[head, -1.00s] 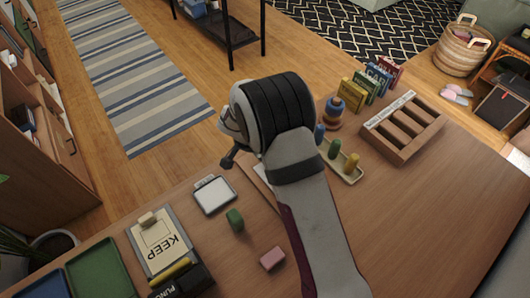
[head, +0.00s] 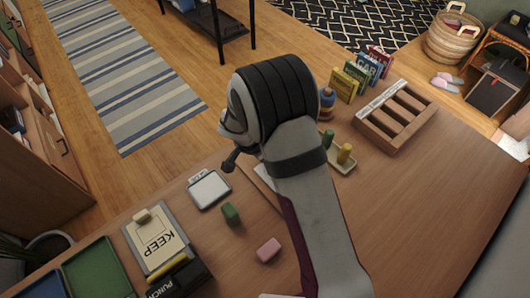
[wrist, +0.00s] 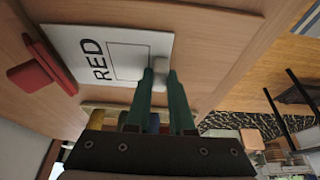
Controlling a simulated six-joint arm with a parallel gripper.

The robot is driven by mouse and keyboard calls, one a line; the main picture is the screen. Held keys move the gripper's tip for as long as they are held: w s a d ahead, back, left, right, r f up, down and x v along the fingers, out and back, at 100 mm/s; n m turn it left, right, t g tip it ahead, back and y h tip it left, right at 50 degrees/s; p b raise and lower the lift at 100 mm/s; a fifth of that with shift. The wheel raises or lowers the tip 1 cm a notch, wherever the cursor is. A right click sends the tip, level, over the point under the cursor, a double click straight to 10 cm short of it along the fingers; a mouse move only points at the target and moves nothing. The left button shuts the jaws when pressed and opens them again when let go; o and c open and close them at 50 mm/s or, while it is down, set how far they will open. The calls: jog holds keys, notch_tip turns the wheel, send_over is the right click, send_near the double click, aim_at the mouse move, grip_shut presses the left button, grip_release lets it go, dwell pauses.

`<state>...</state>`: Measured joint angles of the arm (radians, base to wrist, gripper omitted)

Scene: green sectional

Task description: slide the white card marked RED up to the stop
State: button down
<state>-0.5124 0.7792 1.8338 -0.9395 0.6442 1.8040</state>
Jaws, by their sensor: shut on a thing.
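The white card (wrist: 66,42) marked RED lies flat on the wooden surface in the wrist view, with a black square outline beside the word. My gripper (wrist: 160,74) has two teal fingers, shut on a pale knob (wrist: 161,64) at the card's edge. A red bar (wrist: 50,66) with a red block (wrist: 29,76) behind it lies along the card's far left edge; I cannot tell whether bar and card touch. In the head view my arm hides my gripper and most of the card.
In the head view, a KEEP board (head: 158,246), a small white board (head: 209,189), a green block (head: 230,213) and a pink block (head: 268,250) lie left of my arm. A slotted wooden rack (head: 397,117) stands right. The table's right part is bare.

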jog(key=shift+s+d, duration=0.35)
jog(key=c, duration=0.7)
grip_release()
jog(key=v, duration=1.6)
jog(key=s+d+r+n+g+y, duration=0.1)
jog(key=s+d+r+g+y, duration=0.3)
jog(key=s+d, duration=0.85)
jog(key=s+d+r+n+y, duration=0.1)
jog(key=s+n, duration=0.1)
jog(key=s, duration=0.8)
jog(key=shift+s+t, duration=0.25)
jog(key=shift+t, duration=0.05)
